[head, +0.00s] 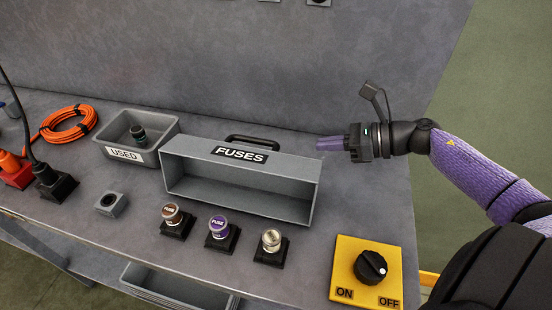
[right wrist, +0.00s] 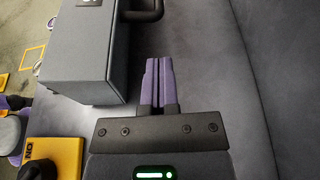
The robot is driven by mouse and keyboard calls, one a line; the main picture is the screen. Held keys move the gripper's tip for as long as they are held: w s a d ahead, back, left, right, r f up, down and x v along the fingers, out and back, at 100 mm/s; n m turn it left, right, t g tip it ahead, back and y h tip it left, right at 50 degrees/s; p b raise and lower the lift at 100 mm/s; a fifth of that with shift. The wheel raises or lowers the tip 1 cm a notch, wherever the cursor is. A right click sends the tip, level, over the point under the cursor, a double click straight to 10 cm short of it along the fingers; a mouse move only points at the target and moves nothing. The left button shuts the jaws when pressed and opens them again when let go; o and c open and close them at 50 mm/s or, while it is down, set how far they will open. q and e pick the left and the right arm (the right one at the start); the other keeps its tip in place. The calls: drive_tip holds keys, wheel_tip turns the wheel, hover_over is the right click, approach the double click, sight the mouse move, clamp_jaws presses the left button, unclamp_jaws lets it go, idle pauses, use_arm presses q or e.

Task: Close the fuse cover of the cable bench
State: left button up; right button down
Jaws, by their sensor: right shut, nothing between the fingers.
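The grey fuse cover (head: 240,154), labelled FUSES, stands open with its hollow side toward the front of the bench. A dark handle (head: 253,142) is at its rear edge. In the right wrist view the cover (right wrist: 85,55) is at upper left. In front of it stand a brown-topped fuse (head: 171,213), a purple-topped fuse (head: 218,225) and a silver-topped part (head: 271,239) on black bases. My right gripper (head: 321,144) is shut and empty, just right of the cover's back corner; its purple fingers (right wrist: 159,64) appear apart from the cover. My left gripper is not in view.
A grey USED bin (head: 165,126) holding a dark piece is left of the cover. A yellow ON/OFF switch (head: 350,250) is at front right. An orange cable (head: 68,123) lies at left.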

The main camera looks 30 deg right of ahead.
drive_tip(key=shift+f, duration=0.65)
drive_tip(key=shift+w+a, duration=0.15)
drive_tip(key=b+x, duration=0.2)
drive_tip(key=x, duration=0.6)
drive_tip(key=shift+w+a+b, duration=0.25)
drive_tip(key=shift+b, duration=0.15)
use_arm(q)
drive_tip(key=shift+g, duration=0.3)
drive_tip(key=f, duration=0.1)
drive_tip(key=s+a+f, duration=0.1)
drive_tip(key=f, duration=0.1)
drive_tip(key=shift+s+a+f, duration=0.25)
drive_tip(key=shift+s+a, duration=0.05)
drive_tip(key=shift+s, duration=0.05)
use_arm(e)
drive_tip(key=shift+w+a+f, duration=0.2)
drive_tip(key=shift+w+a, duration=0.05)
drive_tip(key=shift+a, duration=0.05)
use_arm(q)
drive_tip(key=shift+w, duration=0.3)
use_arm(e)
drive_tip(key=shift+r, duration=0.1)
